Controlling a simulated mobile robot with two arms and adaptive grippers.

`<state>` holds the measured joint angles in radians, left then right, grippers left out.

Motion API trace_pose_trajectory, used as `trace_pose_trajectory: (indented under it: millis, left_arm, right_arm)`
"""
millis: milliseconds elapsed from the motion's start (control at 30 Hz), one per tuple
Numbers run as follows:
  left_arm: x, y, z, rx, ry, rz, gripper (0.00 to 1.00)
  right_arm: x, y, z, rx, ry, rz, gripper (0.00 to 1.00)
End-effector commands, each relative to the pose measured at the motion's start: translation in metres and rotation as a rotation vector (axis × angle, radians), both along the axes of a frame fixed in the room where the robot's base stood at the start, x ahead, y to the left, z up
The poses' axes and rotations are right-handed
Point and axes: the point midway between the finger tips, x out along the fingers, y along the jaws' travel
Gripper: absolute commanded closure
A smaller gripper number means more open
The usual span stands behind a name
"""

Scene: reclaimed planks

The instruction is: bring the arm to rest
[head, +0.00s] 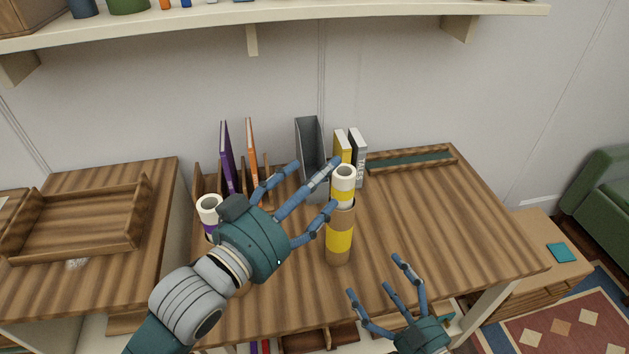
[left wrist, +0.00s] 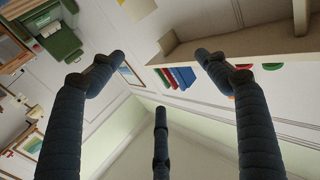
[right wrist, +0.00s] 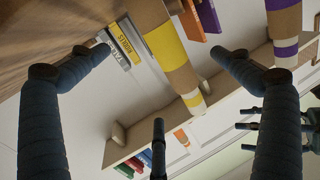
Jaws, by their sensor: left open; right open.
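My left gripper (head: 315,183) comes in from the left, with its fingers spread and pointing up and right. In the head view its fingers overlap the yellow-banded tube (head: 339,240), which stands upright on the desk. The left wrist view shows nothing between these fingers, only the room, wall and ceiling. My right gripper (head: 374,275) is low at the front right of the desk, with fingers spread and empty. The right wrist view shows the yellow-banded tube (right wrist: 172,50) beyond its fingers, apart from them.
A purple-banded tube (head: 209,208) stands left, partly hidden by my left arm. Books (head: 228,160) and a grey file holder (head: 309,145) stand at the back. A wall shelf (head: 340,17) spans above. A wooden tray (head: 82,222) lies left.

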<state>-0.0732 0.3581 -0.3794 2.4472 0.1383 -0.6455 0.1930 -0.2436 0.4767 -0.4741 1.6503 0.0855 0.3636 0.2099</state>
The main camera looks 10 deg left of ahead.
Motion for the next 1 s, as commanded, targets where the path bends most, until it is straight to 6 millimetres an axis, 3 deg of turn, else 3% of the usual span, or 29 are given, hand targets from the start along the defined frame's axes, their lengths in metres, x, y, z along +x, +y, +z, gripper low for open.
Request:
trace_pose_trajectory:
  millis: [233, 433, 533, 667, 767, 900, 1000]
  left_arm:
    - [0.000, 0.000, 0.000, 0.000, 0.000, 0.000, 0.24]
    - [0.000, 0.001, -0.002, 0.002, 0.005, 0.002, 0.24]
    - [0.000, 0.006, -0.017, 0.020, 0.046, 0.022, 0.24]
    - [-0.005, 0.025, -0.064, 0.076, 0.182, 0.082, 0.24]
    - [-0.019, 0.046, -0.114, 0.139, 0.329, 0.139, 0.24]
    - [-0.055, 0.079, -0.185, 0.230, 0.558, 0.210, 0.24]
    - [-0.086, 0.099, -0.224, 0.286, 0.704, 0.246, 0.24]
  right_arm:
    - [-0.027, -0.017, 0.000, 0.000, 0.001, 0.000, 0.00]
    - [-0.030, -0.019, 0.000, -0.001, 0.003, -0.002, 0.00]
    - [-0.027, -0.017, -0.003, -0.019, 0.039, -0.022, 0.00]
    - [-0.022, -0.015, -0.014, -0.086, 0.161, -0.086, 0.00]
    - [-0.026, -0.020, -0.026, -0.160, 0.297, -0.148, 0.00]
    - [-0.048, -0.039, -0.040, -0.262, 0.516, -0.231, 0.00]
    - [-0.074, -0.055, -0.047, -0.326, 0.663, -0.275, 0.00]
